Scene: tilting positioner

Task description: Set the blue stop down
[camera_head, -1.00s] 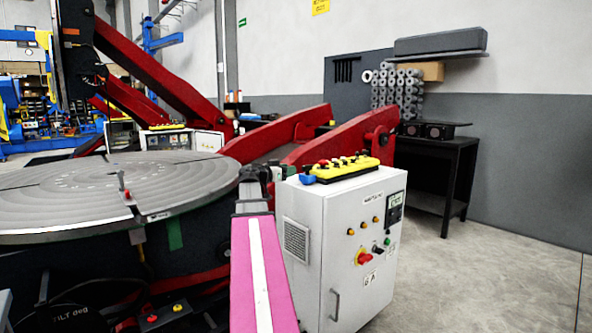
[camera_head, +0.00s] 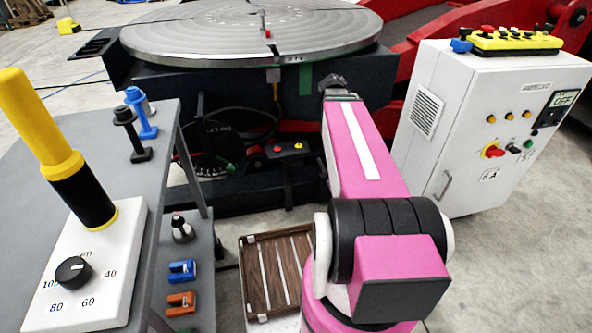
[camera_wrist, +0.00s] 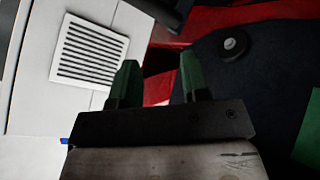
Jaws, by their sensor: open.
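My gripper (camera_head: 334,84) is stretched out ahead, between the round table's front edge and the white cabinet. In the wrist view its two green fingers (camera_wrist: 157,82) stand apart with nothing between them. Several blue things show in the head view: a blue upright piece with a foot (camera_head: 141,112) on the grey bench, a low blue block (camera_head: 182,271) on the lower shelf, and a small blue piece (camera_head: 461,45) on the cabinet top. I cannot tell which is the blue stop. All are apart from my gripper.
A black upright piece (camera_head: 131,133) stands beside the blue one on the grey bench (camera_head: 95,115). An orange block (camera_head: 181,303) sits on the lower shelf. A slatted wooden tray (camera_head: 255,277) lies low beside my arm. The white cabinet (camera_head: 465,125) and round table (camera_head: 330,47) flank my gripper.

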